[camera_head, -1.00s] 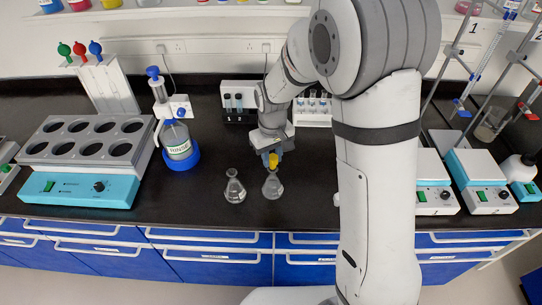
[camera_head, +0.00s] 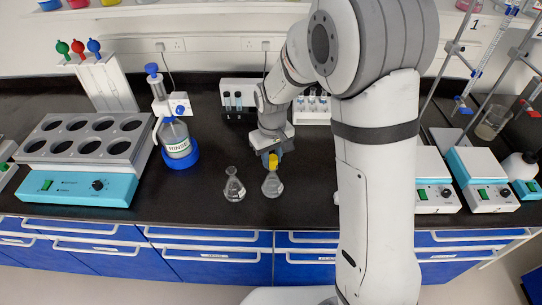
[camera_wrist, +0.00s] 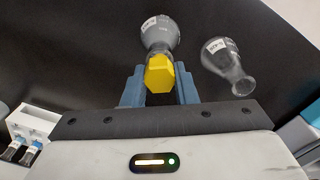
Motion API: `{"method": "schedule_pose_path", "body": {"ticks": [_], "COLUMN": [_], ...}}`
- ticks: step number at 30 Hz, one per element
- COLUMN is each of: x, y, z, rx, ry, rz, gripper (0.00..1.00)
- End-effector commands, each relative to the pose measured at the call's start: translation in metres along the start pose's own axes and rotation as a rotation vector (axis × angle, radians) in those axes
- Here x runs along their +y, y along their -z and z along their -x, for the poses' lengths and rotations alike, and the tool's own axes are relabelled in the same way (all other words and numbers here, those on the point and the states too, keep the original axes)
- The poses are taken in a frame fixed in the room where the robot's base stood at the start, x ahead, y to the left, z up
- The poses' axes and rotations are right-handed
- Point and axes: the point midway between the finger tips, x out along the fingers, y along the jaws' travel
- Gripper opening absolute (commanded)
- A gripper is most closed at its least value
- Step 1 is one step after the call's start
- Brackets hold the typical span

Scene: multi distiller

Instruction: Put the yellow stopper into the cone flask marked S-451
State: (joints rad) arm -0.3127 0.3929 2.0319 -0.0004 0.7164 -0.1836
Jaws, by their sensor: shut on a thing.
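The yellow stopper (camera_head: 273,160) is between the blue fingers of my gripper (camera_head: 272,157), which is shut on it. A clear cone flask (camera_head: 272,187) stands upright on the black bench right under the stopper. In the wrist view the stopper (camera_wrist: 160,75) covers this flask's mouth, and the flask body (camera_wrist: 160,34) shows beyond it. I cannot tell whether the stopper is in the neck or just above it. A second clear cone flask (camera_head: 234,189) stands to the left in the head view; it shows on the right in the wrist view (camera_wrist: 222,58). Both labels are too small to read.
A RINSE bottle (camera_head: 177,140) in a blue holder stands left of the flasks. A white rack with vials (camera_head: 313,105) and another vial rack (camera_head: 238,112) stand behind. A block heater (camera_head: 85,150) is at far left. The bench front before the flasks is clear.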

Motion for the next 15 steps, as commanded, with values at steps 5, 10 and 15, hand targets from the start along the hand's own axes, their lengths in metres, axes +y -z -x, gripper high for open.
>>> {"method": "schedule_pose_path", "body": {"ticks": [5,10,15], "x": [-0.0002,-0.0003,-0.0004], "y": [-0.0001,0.0000,0.0000], "z": [-0.0046,-0.0080,-0.0088], "rx": [0.000,0.000,0.000], "ry": [0.000,0.000,0.000], "rz": [0.000,0.001,0.001], "gripper": [0.05,0.05,0.31]}}
